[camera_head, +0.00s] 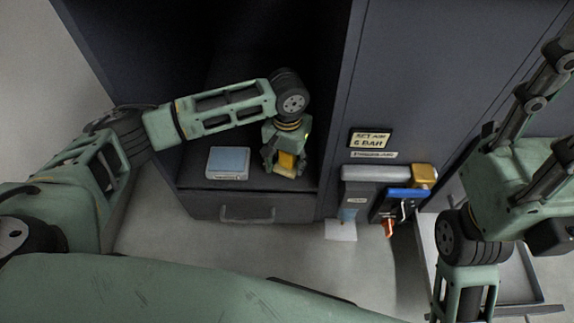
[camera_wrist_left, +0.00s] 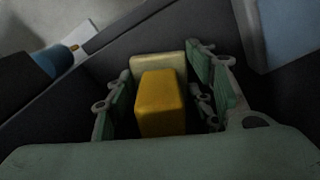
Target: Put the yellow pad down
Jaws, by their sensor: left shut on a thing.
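The yellow pad (camera_head: 286,161) is a small block between the fingers of my left gripper (camera_head: 284,166). In the left wrist view the yellow pad (camera_wrist_left: 161,103) stands between the two green fingers, with a paler yellow part at its far end. My left gripper (camera_wrist_left: 165,100) is shut on it. The gripper points down at the dark shelf (camera_head: 246,184), near its right side. I cannot tell whether the pad touches the shelf. My right arm shows at the right edge of the head view, but its fingertips do not show clearly.
A blue-topped pad (camera_head: 228,161) in a pale tray lies on the shelf, left of my left gripper. A drawer handle (camera_head: 247,214) is below. A panel divides the shelf from a yellow-and-blue fitting (camera_head: 408,180) and a sign (camera_head: 370,138). A grey tray (camera_head: 512,275) is at right.

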